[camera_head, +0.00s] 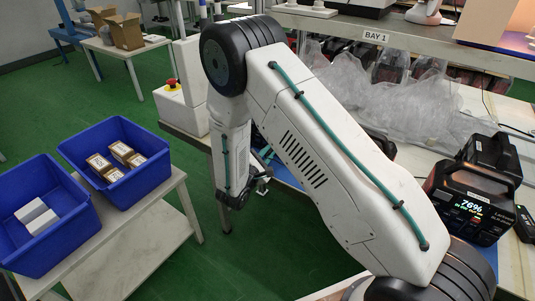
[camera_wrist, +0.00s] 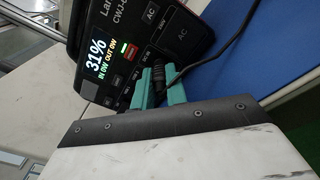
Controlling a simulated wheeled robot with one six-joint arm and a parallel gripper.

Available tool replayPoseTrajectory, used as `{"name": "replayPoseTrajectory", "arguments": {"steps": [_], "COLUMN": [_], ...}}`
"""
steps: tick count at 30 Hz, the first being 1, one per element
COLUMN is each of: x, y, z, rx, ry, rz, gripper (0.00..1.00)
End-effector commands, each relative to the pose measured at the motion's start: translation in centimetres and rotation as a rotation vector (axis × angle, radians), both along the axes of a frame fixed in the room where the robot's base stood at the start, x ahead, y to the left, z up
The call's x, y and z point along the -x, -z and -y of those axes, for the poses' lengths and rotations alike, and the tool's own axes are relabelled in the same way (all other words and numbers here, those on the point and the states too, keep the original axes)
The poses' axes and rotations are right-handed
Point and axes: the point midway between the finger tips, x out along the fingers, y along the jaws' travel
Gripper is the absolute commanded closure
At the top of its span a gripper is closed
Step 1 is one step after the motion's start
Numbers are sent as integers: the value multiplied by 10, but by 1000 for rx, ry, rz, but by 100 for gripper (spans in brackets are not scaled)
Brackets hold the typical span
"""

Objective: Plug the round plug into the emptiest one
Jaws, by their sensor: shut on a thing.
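A black power station (camera_wrist: 150,40) fills the upper part of the wrist view, tilted in the picture. Its screen (camera_wrist: 97,60) reads 31%, and AC and smaller ports show on its face. My gripper (camera_wrist: 158,76) has teal fingers shut on the dark round plug (camera_wrist: 161,74), close to the lower ports. The fingers mostly hide the plug, so I cannot tell whether it is in a port. Its black cable (camera_wrist: 205,62) runs to the upper right. In the head view, another power station (camera_head: 470,205) reads 76%; a further one (camera_head: 488,155) stands behind it, its screen hidden.
My arm blocks much of the bench in the head view. Clear plastic bags (camera_head: 375,95) lie below the BAY 1 shelf (camera_head: 420,45). Blue bins (camera_head: 45,240) with boxes stand on a side table (camera_head: 130,225) at left. A red stop button (camera_head: 172,84) sits behind.

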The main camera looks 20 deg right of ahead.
Motion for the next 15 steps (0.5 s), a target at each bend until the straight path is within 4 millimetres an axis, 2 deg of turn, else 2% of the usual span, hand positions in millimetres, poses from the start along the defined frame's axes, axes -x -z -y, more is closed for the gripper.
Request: {"name": "replayPoseTrajectory", "arguments": {"steps": [12,13,15], "x": [-3,-3,-3], "y": [0,0,0], "z": [3,3,3], "rx": [0,0,0], "ry": [0,0,0], "rz": [0,0,0], "gripper": [100,78,61]}}
